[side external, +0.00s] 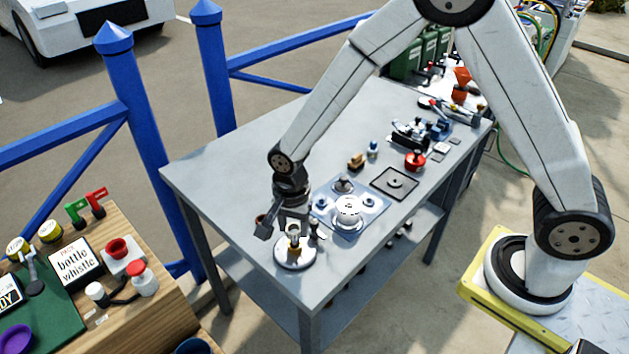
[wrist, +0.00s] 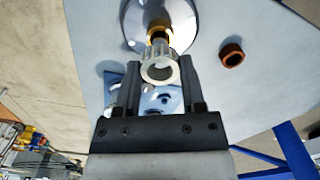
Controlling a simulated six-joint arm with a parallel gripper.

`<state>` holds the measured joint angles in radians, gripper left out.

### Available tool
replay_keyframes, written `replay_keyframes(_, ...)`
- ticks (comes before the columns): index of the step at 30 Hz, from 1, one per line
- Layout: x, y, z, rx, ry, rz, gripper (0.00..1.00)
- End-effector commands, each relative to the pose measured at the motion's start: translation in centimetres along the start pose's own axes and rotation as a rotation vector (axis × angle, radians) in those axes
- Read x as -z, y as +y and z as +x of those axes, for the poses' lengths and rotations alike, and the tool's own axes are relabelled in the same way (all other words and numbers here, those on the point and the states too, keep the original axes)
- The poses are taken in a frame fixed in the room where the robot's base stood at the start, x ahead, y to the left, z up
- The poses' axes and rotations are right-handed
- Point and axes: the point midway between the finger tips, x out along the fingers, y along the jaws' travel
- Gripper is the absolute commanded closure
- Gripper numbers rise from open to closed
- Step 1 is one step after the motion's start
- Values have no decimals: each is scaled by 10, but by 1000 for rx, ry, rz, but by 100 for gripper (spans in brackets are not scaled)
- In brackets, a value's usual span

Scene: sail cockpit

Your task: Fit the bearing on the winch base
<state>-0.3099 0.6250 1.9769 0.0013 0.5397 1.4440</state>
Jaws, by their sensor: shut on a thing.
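The winch base (side external: 294,254) is a round pale disc with a brass post, near the left front of the grey table. In the wrist view the base (wrist: 139,18) is beyond my fingers, with its brass post at the middle. My gripper (side external: 293,229) is directly over the base, pointing down. It is shut on the bearing (wrist: 160,72), a pale ribbed ring with an open bore. The bearing lines up closely with the brass post in the wrist view; I cannot tell whether it is around the post or just above it. The fingers mostly hide the bearing in the side view.
A brown ring (wrist: 231,53) lies beside the base. A blue-grey mat (side external: 372,217) with a silver drum (side external: 347,210) is to the right. A dark square tray (side external: 394,184) and tools stand farther back. The table's far left is clear.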

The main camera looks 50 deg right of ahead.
Motion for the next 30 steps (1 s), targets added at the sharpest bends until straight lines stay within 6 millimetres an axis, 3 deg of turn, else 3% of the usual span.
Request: replay_keyframes(30, 0, 0, 17, 0, 0, 0, 100)
